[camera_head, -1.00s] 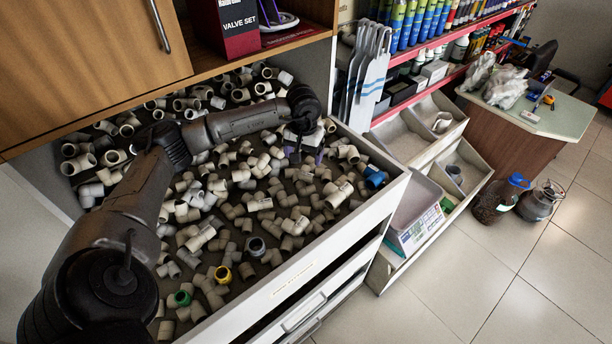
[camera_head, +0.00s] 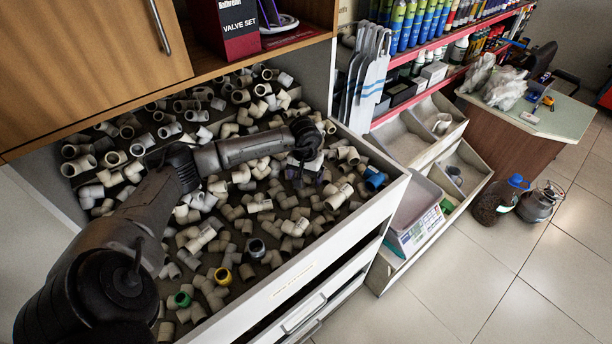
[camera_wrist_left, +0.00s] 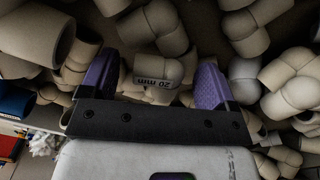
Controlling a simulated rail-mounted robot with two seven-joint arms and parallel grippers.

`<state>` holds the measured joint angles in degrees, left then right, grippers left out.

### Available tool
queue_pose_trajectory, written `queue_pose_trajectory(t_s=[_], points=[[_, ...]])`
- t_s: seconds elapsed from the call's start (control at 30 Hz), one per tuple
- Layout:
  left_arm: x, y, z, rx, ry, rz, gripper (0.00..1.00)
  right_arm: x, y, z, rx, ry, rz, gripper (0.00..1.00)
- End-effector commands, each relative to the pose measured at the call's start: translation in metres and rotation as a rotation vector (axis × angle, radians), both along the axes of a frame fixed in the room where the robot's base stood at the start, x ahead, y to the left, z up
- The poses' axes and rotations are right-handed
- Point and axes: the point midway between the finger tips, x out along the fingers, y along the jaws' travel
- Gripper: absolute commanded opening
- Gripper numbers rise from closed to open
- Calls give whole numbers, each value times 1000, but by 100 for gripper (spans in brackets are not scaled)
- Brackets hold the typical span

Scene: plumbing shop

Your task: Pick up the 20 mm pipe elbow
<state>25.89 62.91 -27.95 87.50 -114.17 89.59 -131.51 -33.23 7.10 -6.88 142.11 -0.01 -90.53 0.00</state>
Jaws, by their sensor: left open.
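The elbow marked "20 mm" (camera_wrist_left: 158,78) is a beige pipe elbow with a dark label band, in the upper middle of the left wrist view. It lies among other fittings. My left gripper (camera_wrist_left: 155,85) is open, its two purple fingers on either side of the elbow. I cannot tell whether either finger touches it. In the head view my left gripper (camera_head: 303,178) is low over the right part of the drawer, partly hidden by its own wrist, and the elbow cannot be made out there. My right gripper is not in view.
The drawer (camera_head: 310,265) is crowded with beige fittings, a few with blue, green or yellow parts. Its right wall stands close to my left gripper. A wooden shelf (camera_head: 270,45) overhangs the back. Sloped bins (camera_head: 415,135) stand to the right, with open floor beyond.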

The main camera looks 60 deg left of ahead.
Motion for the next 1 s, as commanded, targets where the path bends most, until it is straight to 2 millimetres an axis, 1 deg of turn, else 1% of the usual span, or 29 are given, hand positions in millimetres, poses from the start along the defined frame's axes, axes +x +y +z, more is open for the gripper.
queue_pose_trajectory(t_s=[0.17,0.2,0.73,1.0], points=[[0,0,0,1,-1,0,82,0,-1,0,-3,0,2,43],[0,0,0,1,-1,0,80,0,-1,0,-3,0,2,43],[0,0,0,1,-1,1,29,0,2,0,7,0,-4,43],[0,0,1,1,-1,1,29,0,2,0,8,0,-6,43]])
